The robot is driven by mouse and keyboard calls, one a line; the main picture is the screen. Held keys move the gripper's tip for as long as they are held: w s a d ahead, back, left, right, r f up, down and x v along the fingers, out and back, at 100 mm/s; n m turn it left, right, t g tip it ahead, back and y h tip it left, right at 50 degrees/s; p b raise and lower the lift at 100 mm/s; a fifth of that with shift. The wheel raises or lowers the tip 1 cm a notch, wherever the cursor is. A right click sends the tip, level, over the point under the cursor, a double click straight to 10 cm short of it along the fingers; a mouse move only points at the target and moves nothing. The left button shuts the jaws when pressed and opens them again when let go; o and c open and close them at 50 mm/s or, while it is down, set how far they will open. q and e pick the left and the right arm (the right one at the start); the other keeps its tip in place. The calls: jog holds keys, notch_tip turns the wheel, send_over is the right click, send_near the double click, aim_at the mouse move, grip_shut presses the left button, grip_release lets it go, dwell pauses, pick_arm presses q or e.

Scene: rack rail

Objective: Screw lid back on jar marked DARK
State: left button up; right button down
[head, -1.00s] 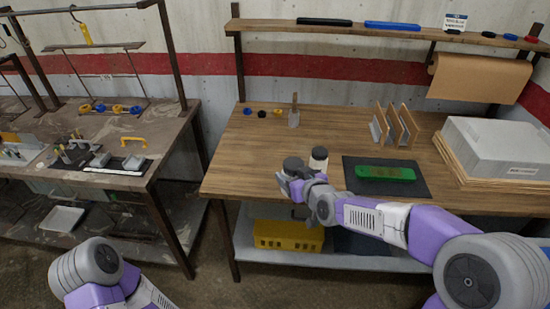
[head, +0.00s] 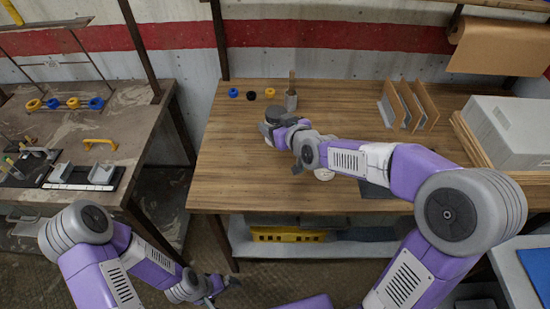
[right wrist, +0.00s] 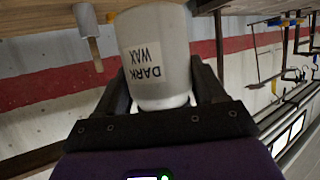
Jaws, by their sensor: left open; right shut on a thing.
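In the right wrist view the picture is upside down, and a white jar (right wrist: 158,38) labelled DARK WAX stands between the dark fingers of my right gripper (right wrist: 160,100), which is shut on it. In the head view that gripper (head: 268,130) is at the left part of the wooden table, beside a dark round top (head: 264,113); I cannot tell whether this is a lid. Whether the jar touches the table is unclear. A white round thing (head: 324,174) is mostly hidden by my right arm. My left gripper (head: 222,287) is open and empty, low in front of the table.
A grey pot with a wooden handle (head: 291,98) stands behind the right gripper, with blue, black and yellow rings (head: 251,95) to its left. Wooden dividers (head: 405,105) and a grey box (head: 510,130) are at right. The table's front left (head: 235,180) is clear.

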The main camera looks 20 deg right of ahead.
jog(key=shift+w+f+b, duration=0.1)
jog(key=shift+f+b, duration=0.7)
jog(key=shift+f, duration=1.65)
notch_tip(320, 180, down, 5)
jog(key=shift+f+b, duration=0.1)
jog(key=shift+b, duration=0.8)
jog(key=shift+f, duration=0.1)
jog(key=shift+c, duration=0.5)
grip_release()
